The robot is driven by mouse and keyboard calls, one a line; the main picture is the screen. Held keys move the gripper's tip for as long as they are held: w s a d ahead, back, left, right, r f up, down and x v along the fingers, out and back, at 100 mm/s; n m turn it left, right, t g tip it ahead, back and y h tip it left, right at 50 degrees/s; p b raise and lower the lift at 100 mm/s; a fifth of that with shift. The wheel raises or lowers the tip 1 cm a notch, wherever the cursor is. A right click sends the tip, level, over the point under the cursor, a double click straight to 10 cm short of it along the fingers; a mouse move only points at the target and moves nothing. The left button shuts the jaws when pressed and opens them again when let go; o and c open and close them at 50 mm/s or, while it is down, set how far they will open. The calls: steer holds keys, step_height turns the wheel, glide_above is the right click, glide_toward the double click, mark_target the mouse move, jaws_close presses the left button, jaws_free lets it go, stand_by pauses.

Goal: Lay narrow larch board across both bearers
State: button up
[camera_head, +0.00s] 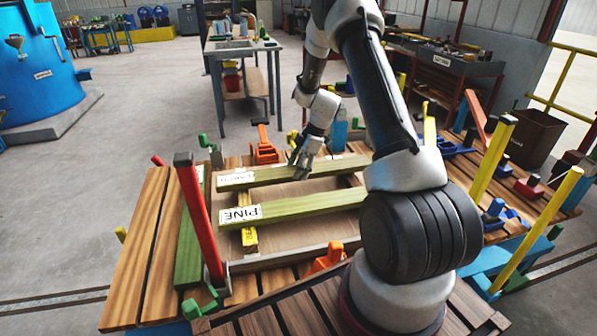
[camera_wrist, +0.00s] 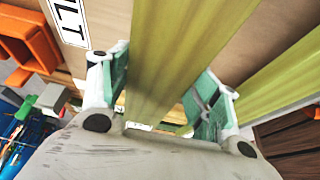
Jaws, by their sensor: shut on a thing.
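Two long green boards lie side by side over a shallow framed bed in the head view. The far one, likely the larch board (camera_head: 265,176), has a white label too small to read surely. The near one (camera_head: 310,207) is labelled PINE. My gripper (camera_head: 303,168) is shut on the far board; in the wrist view the board (camera_wrist: 180,60) runs between the two green-padded fingers (camera_wrist: 160,95). A yellow bearer (camera_head: 250,238) shows below the boards' left part. The other bearer is mostly hidden. I cannot tell whether the held board touches the bearers.
Another green board (camera_head: 188,245) lies along the bench's left side. A red post (camera_head: 200,220) and yellow posts (camera_head: 493,160) stand up around the bench. Orange clamps (camera_head: 264,146) sit at the bed's edges. A grey table (camera_head: 240,46) stands behind, with open floor left.

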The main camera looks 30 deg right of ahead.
steer(key=shift+f, duration=0.6)
steer(key=shift+f, duration=0.1)
steer(key=o, duration=1.5)
